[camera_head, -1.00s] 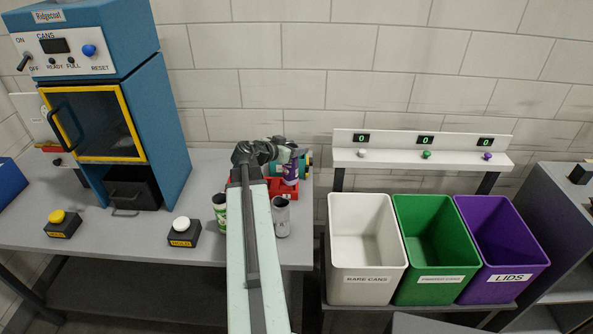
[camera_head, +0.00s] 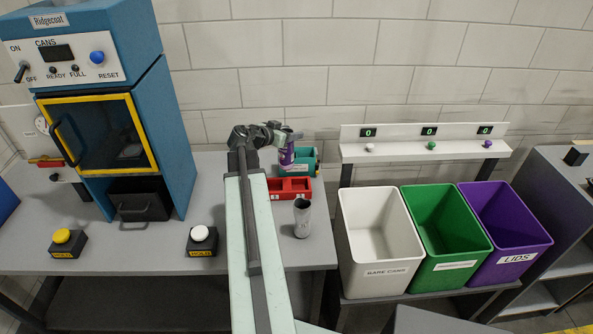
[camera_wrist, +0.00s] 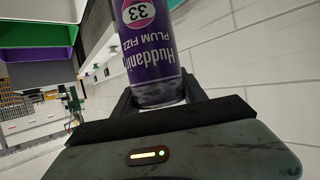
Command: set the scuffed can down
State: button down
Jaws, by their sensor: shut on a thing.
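My gripper (camera_head: 290,136) is shut on a purple can (camera_head: 287,154) labelled Plum Fizz. In the head view the can is about upright, behind the red tray (camera_head: 303,196) and at the left end of the teal tray (camera_head: 316,163). Its base is partly hidden, and I cannot tell whether it touches anything.
A silver can (camera_head: 302,220) stands on the grey table (camera_head: 285,254) in front of the red tray. The blue machine (camera_head: 176,140) stands at the left, with a white-topped button (camera_head: 200,233) before it. White (camera_head: 372,275), green (camera_head: 440,268) and purple (camera_head: 517,246) bins stand right.

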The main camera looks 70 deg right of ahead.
jog(key=w+d+r+p, duration=0.3)
jog(key=d+r+p, duration=0.3)
jog(key=d, duration=0.4)
notch_tip(320, 180, down, 18)
jog(key=b, duration=1.9)
jog(key=shift+s+a+r+m+g, duration=0.15)
jog(key=shift+s+r+m+g, duration=0.05)
jog(key=shift+r+m+g, duration=0.1)
jog(key=c, duration=0.6)
grip_release()
jog(key=shift+c, duration=0.2)
jog(key=shift+r, duration=0.1)
jog(key=p+v, duration=0.4)
jog(key=v, duration=0.8)
jog(key=shift+r+p, duration=0.2)
jog(key=shift+p, duration=0.2)
